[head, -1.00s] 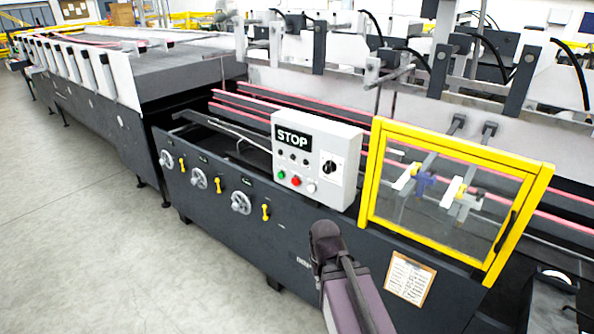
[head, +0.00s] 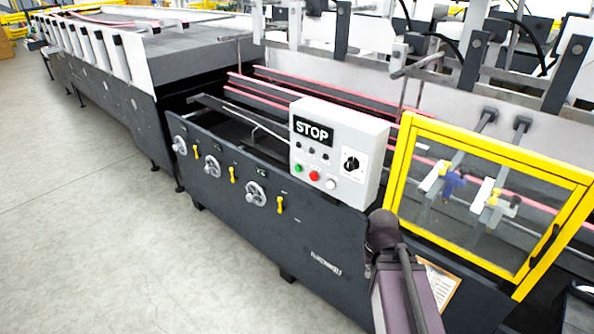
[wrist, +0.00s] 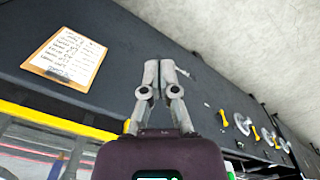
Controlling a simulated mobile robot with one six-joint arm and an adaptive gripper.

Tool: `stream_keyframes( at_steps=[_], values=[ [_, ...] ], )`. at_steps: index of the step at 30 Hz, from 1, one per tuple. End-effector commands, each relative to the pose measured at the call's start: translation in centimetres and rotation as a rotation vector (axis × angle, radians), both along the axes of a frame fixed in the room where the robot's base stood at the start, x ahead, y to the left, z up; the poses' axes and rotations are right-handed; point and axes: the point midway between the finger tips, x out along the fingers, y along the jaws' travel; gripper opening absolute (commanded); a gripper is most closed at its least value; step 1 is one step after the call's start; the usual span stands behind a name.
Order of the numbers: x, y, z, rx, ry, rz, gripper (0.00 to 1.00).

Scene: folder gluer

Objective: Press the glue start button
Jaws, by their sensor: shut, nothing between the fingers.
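A grey control box (head: 338,150) with a STOP display (head: 313,130) is mounted on the front of the dark machine. It carries a green button (head: 298,168), a red button (head: 314,176), a white button (head: 330,183), several small dark buttons and a black rotary knob (head: 352,163). No label saying glue start is readable. In the wrist view my gripper (wrist: 160,68) is shut and empty, in front of the dark machine panel. The head view shows my arm below and right of the box, but not the fingertips. The control box is not in the wrist view.
A yellow-framed clear guard (head: 400,160) stands right of the box. A clipboard (wrist: 64,55) hangs on the dark panel. Handwheels (head: 256,194) and yellow levers (head: 280,205) project from the panel to the left. The floor (head: 80,215) at the left is clear.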

Motion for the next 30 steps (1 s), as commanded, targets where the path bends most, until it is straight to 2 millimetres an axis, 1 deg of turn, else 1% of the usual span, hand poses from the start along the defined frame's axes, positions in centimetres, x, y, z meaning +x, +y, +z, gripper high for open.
stream_keyframes(
  at_steps=[5,8,11,14,17,18,20,21,23,24,26,27,29,30],
  values=[
    [0.4,0.0,-0.2,-0.008,-0.009,0.0,0.0],
    [1.5,0.0,-0.7,-0.034,-0.035,0.001,0.0],
    [3.5,-0.3,-1.4,-0.082,-0.088,-0.003,0.0],
    [6.6,-0.2,-2.3,-0.154,-0.171,0.005,0.0],
    [10.7,0.2,-3.0,-0.242,-0.287,0.024,0.0],
    [12.5,0.5,-3.2,-0.278,-0.343,0.036,0.0],
    [15.3,1.2,-3.3,-0.333,-0.431,0.06,0.0],
    [17.2,1.9,-3.3,-0.367,-0.492,0.08,0.0],
    [20.0,3.1,-3.1,-0.415,-0.585,0.114,0.0],
    [21.7,4.1,-2.9,-0.441,-0.648,0.139,0.0],
    [24.2,5.7,-2.6,-0.478,-0.739,0.181,0.0],
    [25.7,7.0,-2.3,-0.498,-0.799,0.213,0.0],
    [27.8,9.0,-1.9,-0.524,-0.886,0.263,0.0],
    [29.1,10.5,-1.6,-0.537,-0.942,0.298,0.0]
  ],
)
